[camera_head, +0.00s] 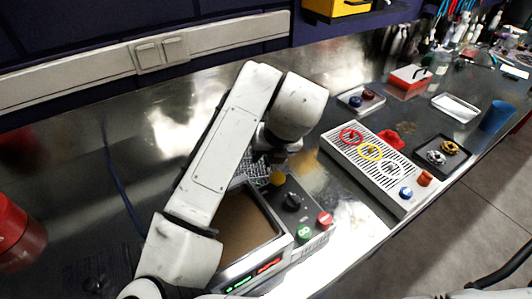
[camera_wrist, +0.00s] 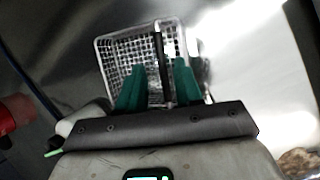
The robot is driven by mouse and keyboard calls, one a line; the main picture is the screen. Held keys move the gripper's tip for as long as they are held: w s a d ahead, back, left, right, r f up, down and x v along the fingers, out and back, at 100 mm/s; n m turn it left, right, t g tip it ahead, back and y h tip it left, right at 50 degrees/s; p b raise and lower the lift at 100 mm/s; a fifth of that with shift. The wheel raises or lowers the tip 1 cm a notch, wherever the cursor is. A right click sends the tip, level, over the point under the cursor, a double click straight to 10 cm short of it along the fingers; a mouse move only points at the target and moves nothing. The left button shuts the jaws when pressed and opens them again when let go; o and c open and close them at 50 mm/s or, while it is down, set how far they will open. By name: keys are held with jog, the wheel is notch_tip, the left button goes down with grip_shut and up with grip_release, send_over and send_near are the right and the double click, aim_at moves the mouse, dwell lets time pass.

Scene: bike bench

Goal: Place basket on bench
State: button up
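The basket is a wire mesh basket with a dark bar across its middle; in the wrist view (camera_wrist: 112,58) it lies just beyond my fingers. In the head view only part of its mesh (camera_head: 252,171) shows, between my arm and the tank unit. My gripper (camera_wrist: 157,80) has two green fingers standing apart, one on each side of the dark bar, with gaps visible. In the head view my arm hides the fingers. The bench (camera_head: 85,165) is a shiny metal top. I cannot tell whether the basket touches it.
A tank unit (camera_head: 284,243) with a brown inside, knobs and lit displays stands at the front, beside my arm. A grated tray (camera_head: 345,143) with coloured rings lies to the right. A red can (camera_head: 18,240) stands at left. The bench left of my arm is mostly bare.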

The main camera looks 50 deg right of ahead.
jog(key=v, duration=1.2)
jog(key=shift+a, duration=0.1)
dwell(1.2)
